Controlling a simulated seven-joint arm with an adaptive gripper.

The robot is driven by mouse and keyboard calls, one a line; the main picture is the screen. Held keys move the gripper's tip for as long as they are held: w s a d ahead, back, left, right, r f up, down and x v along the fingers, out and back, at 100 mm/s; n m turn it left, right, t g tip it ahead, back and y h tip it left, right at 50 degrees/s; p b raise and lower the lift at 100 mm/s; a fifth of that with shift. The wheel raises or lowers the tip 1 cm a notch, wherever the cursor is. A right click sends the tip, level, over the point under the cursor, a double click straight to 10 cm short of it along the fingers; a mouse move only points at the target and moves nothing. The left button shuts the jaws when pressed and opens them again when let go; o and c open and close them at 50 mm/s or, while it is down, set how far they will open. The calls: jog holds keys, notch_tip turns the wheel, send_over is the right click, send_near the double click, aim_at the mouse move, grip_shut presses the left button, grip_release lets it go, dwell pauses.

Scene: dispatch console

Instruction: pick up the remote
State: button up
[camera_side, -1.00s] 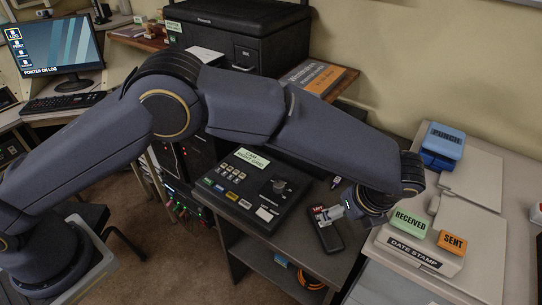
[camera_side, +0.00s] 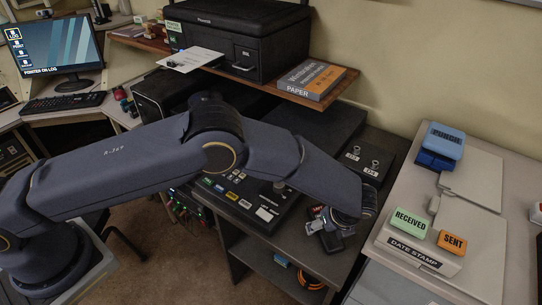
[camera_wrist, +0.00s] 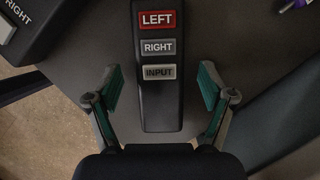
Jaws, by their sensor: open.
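The remote is a slim black bar with a red LEFT button, a grey RIGHT button and a pale INPUT button. My gripper (camera_wrist: 160,85) is open, with one green-padded finger on each side of the remote and a gap on both sides. In the side view my gripper (camera_side: 318,222) is low at the remote (camera_side: 332,242), and my wrist hides much of it.
A control panel (camera_side: 238,200) with buttons stands left of the remote. The date stamp (camera_side: 415,252) and the RECEIVED (camera_side: 409,221) and SENT (camera_side: 452,242) blocks stand to the right. Two small knobs (camera_side: 373,168) are behind my wrist. The desk's front edge is close to the remote.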

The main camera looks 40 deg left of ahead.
jog(key=c, duration=1.3)
jog(key=shift+r, duration=0.15)
